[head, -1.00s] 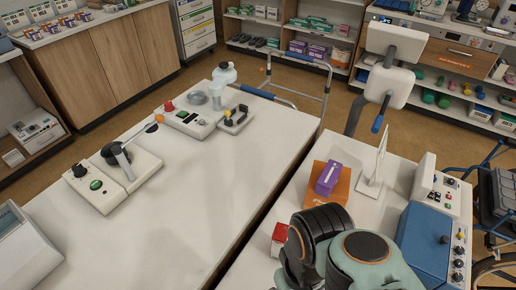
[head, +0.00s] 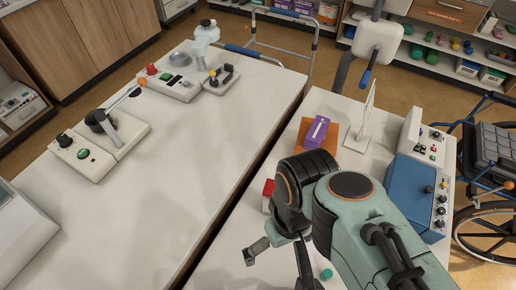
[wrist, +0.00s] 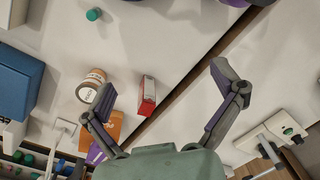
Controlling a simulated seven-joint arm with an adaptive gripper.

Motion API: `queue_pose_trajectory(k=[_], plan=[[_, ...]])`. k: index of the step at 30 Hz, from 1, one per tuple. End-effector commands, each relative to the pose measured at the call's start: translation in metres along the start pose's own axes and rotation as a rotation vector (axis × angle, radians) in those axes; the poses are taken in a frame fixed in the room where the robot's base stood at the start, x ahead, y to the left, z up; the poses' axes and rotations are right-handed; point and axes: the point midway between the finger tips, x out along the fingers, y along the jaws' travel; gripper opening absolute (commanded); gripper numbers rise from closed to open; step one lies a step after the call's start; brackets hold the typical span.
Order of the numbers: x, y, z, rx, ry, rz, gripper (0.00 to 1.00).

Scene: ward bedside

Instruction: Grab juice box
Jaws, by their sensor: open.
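A small red box with a pale side (head: 268,195) stands on the right-hand table, partly hidden behind my arm in the head view. It also shows in the wrist view (wrist: 147,97), between my spread fingers in the picture and apart from both. A purple box (head: 316,132) sits at an orange box (head: 333,138) farther back on the same table. I cannot read the labels to tell which is the juice box. My gripper (head: 282,262) is open and empty, nearer the camera than the red box; its fingers also show in the wrist view (wrist: 163,82).
A brown jar with a pale lid (wrist: 91,84) stands near the red box in the wrist view. A teal cap (head: 326,274) lies on the table. A blue device (head: 415,195) and a white stand (head: 357,140) are to the right. A gap separates the two tables.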

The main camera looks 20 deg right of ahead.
Motion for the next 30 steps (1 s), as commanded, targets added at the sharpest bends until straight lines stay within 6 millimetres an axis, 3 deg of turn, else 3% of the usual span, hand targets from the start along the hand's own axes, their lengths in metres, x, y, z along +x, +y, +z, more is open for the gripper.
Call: queue_pose_trajectory(k=[8, 11, 23, 26, 30], plan=[[0.0, 0.0, 0.0, 0.0, 0.0, 0.0, 0.94], [0.0, 0.0, 0.0, 0.0, 0.0, 0.0, 0.72], [0.0, 0.0, -0.002, 0.025, 0.009, 0.0, 0.72], [-0.005, 0.002, -0.021, 0.114, 0.103, 0.0, 0.72], [-0.017, 0.013, -0.081, 0.308, 0.263, -0.015, 0.72]])
